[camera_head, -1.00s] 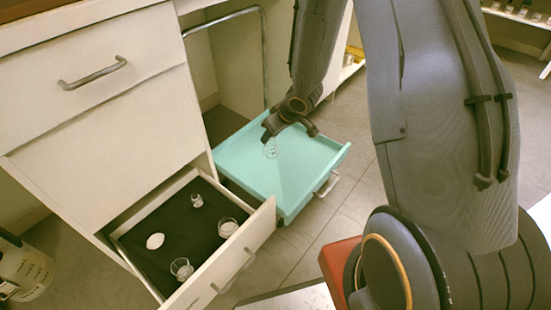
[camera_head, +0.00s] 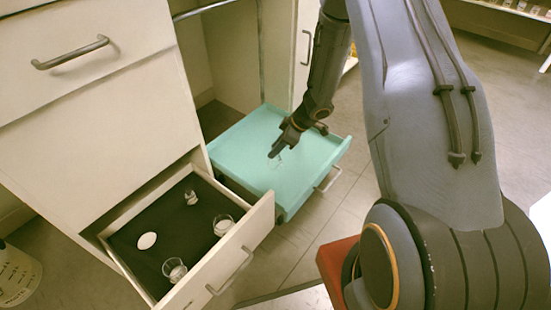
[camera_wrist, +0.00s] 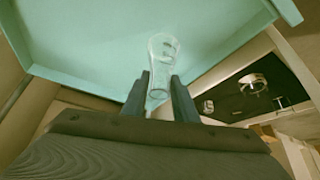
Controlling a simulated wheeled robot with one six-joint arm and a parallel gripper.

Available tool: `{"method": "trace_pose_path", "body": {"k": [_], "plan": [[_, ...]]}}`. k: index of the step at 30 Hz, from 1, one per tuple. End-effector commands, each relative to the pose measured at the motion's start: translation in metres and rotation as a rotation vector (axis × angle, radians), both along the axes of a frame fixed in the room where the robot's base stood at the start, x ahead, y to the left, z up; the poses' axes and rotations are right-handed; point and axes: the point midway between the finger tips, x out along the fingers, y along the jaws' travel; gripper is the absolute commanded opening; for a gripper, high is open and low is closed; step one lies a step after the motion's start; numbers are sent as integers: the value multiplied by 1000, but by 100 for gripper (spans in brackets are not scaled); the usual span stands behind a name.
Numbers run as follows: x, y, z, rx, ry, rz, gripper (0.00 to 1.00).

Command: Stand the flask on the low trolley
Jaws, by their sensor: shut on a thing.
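The flask (camera_wrist: 161,62) is clear glass and shows in the wrist view between the two dark fingers of my gripper (camera_wrist: 160,95). My gripper is shut on it. I cannot tell whether the flask's base touches the tray.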

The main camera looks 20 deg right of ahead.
Motion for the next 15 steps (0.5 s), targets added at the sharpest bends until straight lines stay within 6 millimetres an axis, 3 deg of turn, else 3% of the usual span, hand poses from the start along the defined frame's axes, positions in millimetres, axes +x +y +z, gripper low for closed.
{"method": "trace_pose_path", "body": {"k": [12, 15], "plan": [[0, 0, -44, 0, 0, 0, 0], [1, 0, -45, 0, -1, 0, 0]]}}
